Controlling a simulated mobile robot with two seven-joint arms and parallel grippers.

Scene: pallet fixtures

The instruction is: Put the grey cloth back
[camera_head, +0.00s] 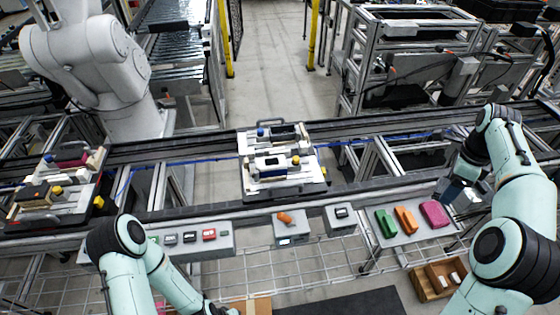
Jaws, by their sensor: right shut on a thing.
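My right gripper (453,194) is at the right, over the right end of a grey tray (408,238), beside the magenta cloth. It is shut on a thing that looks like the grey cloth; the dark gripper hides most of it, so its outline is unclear. A green cloth (386,222), an orange cloth (405,220) and a magenta cloth (434,214) lie folded side by side on the tray. My left arm reaches in at the lower left, and its gripper is not in view.
A conveyor carries a middle pallet (285,190) with fixtures and a left pallet (60,209). Along the front stand a panel of switches (190,252), a box with an orange knob (289,232) and another small box (341,222). A brown bin (428,288) is below right.

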